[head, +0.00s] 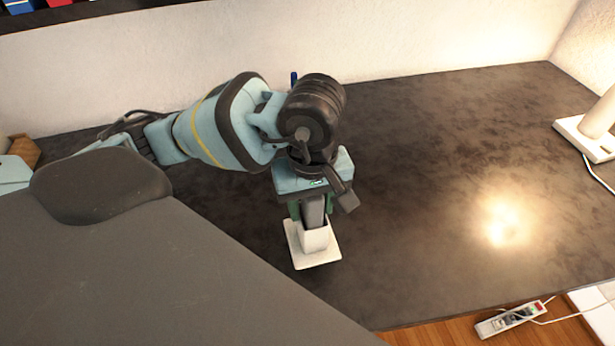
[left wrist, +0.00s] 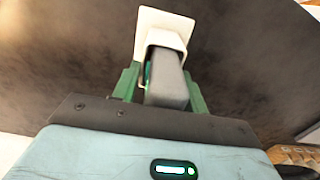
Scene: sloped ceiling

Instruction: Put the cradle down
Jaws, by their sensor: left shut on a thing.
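The cradle (head: 315,244) is a small white piece with a flat square plate and a short upright socket, near the front of the dark table (head: 430,170). My left gripper (head: 312,210) points down and is shut on its upright part. The cradle also shows in the left wrist view (left wrist: 150,30), partly hidden by a grey finger. It looks upright, plate at the bottom. Whether the plate touches the table or hangs just above it, I cannot tell. My right gripper is not in view.
A white stand (head: 592,130) with a cable is at the far right of the table. A power strip (head: 512,318) lies below the front edge. A wooden box (head: 23,151) is at the left. The table right of the cradle is clear.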

